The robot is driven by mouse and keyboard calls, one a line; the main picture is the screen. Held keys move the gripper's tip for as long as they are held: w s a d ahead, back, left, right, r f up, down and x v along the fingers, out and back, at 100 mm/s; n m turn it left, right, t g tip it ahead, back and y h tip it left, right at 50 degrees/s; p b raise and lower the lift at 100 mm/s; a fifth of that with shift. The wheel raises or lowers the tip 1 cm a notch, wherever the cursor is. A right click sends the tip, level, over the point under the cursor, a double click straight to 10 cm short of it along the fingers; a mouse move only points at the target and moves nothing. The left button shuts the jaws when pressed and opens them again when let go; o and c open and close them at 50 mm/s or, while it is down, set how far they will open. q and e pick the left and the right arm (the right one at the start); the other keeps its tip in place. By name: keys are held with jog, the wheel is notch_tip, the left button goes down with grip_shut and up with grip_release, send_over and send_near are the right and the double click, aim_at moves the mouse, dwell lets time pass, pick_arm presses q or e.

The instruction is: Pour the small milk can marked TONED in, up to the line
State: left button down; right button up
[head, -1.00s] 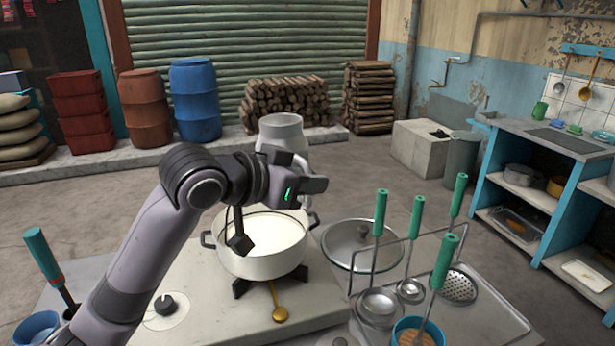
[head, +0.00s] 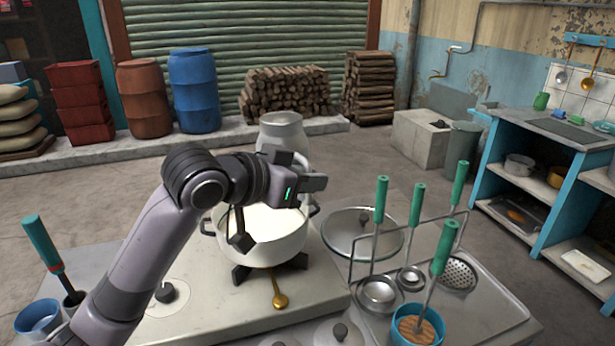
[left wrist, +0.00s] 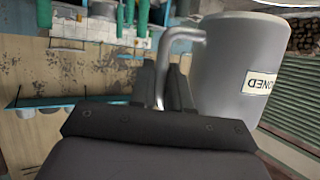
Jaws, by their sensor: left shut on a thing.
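The small milk can (head: 281,128) is grey metal. In the left wrist view its TONED label (left wrist: 262,81) shows on its side. My left gripper (head: 316,183) is shut on the can's bent handle (left wrist: 172,45). In the head view the can looks about upright, and my gripper hides its lower part. A white pot (head: 268,250) stands on the stove, below and in front of the gripper. White milk (head: 275,222) shows in the pot, partly hidden by my arm. I cannot make out a line inside it. My right gripper is not in view.
A brass spoon-shaped piece (head: 279,298) is at the stove's front. A round lid (head: 350,240) lies right of the pot. Ladles with green handles (head: 416,205) stand upright in a rack farther right. A blue cup (head: 38,318) is at the left.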

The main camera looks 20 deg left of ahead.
pick_arm(q)
jog(key=shift+f, duration=0.25)
jog(key=shift+d+r, duration=0.15)
jog(key=shift+r, duration=0.2)
jog(key=shift+s+d+r+n+h, duration=0.2)
jog(key=shift+d+r+n+h, duration=0.1)
jog(key=shift+r+n, duration=0.15)
jog(key=shift+s+d+r+n+h, duration=0.2)
jog(key=shift+r+n+h, duration=0.15)
jog(key=shift+r, duration=0.15)
jog(key=shift+d+r+n+g+h+p, duration=0.25)
jog(key=shift+r+n+g+p, duration=0.15)
jog(key=shift+r, duration=0.1)
jog(key=shift+r+n, duration=0.3)
